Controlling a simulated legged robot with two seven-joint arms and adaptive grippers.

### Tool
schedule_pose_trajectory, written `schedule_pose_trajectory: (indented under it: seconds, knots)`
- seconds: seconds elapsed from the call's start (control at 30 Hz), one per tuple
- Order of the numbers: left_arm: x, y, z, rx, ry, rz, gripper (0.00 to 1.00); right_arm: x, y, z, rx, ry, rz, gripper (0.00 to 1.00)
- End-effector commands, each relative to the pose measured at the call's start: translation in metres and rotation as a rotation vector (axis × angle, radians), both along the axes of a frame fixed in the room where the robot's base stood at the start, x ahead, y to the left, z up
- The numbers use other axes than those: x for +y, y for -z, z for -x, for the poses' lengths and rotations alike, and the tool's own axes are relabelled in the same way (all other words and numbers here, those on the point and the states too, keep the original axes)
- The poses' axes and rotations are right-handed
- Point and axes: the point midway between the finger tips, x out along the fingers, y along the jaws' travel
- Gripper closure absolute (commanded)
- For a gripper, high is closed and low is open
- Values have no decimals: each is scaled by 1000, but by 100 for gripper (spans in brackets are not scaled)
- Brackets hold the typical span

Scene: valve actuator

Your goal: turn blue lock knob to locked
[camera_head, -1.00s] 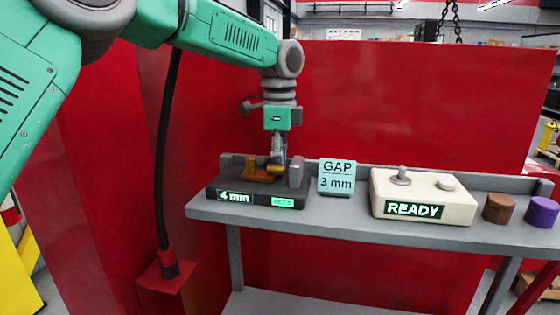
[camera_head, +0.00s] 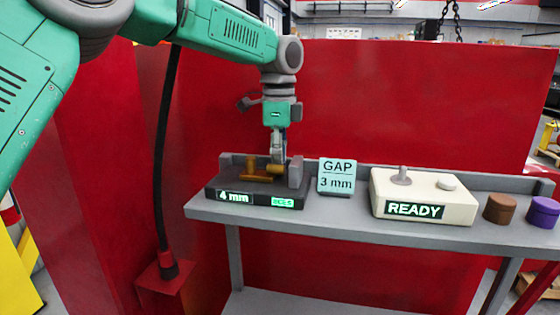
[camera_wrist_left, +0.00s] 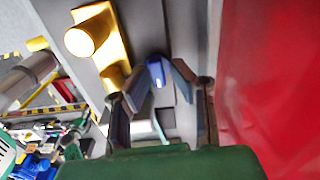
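A dark fixture (camera_head: 255,202) stands at the left end of the grey bench, with a "4 mm" display and a smaller green display on its front. A brass-yellow part (camera_head: 262,175) sits on top; it also shows large in the left wrist view (camera_wrist_left: 103,45). My left gripper (camera_head: 278,157) points down over the fixture, by the yellow part. In the left wrist view its fingers (camera_wrist_left: 160,88) are apart, with the blue knob (camera_wrist_left: 155,70) between or just beyond the tips. Contact cannot be told. The knob is hidden in the head view. My right gripper is not in view.
A "GAP 3 mm" sign (camera_head: 337,177) stands right of the fixture. Further right are a cream "READY" box (camera_head: 423,197), a brown container (camera_head: 499,208) and a purple one (camera_head: 543,212). A red panel (camera_head: 420,100) rises behind the grey bench (camera_head: 345,213).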

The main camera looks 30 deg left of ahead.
Motion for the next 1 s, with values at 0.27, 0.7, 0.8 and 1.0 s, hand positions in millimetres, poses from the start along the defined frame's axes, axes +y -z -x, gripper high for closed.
schedule_pose_trajectory:
  seconds: [0.27, 0.7, 0.8, 1.0]
  knots:
    - [0, -56, -1, -6, 0, 0, 80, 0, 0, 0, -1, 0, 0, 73]
    - [0, -111, -2, 0, 1, 1, 80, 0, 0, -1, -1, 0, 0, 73]
    - [1, -112, -2, 0, 1, 1, 80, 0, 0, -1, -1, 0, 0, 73]
    - [1, -111, -2, 0, 1, 1, 80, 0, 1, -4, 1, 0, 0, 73]
